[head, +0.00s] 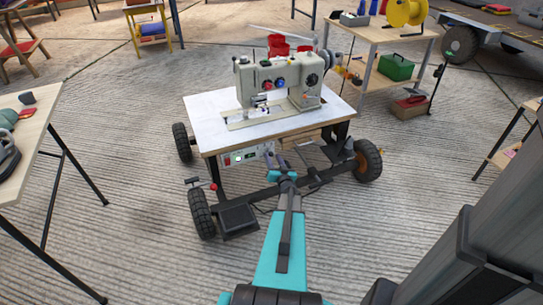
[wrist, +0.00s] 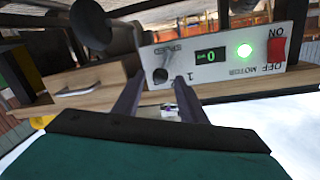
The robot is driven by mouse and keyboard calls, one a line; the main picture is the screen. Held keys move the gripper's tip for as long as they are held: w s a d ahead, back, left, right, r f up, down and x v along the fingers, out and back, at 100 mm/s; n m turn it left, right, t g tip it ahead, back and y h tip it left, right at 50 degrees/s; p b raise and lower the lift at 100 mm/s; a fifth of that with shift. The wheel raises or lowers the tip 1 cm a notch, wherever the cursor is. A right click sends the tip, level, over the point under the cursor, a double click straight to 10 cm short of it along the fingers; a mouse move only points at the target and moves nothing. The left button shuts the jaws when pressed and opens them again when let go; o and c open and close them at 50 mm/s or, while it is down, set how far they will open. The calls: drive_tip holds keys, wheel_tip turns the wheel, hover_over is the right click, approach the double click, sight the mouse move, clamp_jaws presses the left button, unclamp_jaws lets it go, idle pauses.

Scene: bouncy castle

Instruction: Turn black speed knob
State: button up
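The black speed knob (wrist: 160,75) sits on the pale control panel (wrist: 220,58), which appears upside down in the wrist view. The panel also shows in the head view (head: 236,156), under the sewing machine table's front edge. My gripper (wrist: 159,84) is open, and its two dark fingers are apart with the knob seen between their tips. I cannot tell whether either finger touches it. In the head view my gripper (head: 277,160) is at the panel's right end and hides the knob there. The display (wrist: 211,56) reads 0.
The sewing machine (head: 278,82) stands on the white tabletop (head: 205,105). A wooden drawer (wrist: 92,84) is beside the panel. Wheels (head: 202,213) flank the frame.

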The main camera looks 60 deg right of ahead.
drive_tip(key=p+v, duration=0.1)
drive_tip(key=v, duration=0.8)
drive_tip(key=shift+s+a, duration=0.2)
drive_tip(key=shift+a, duration=0.15)
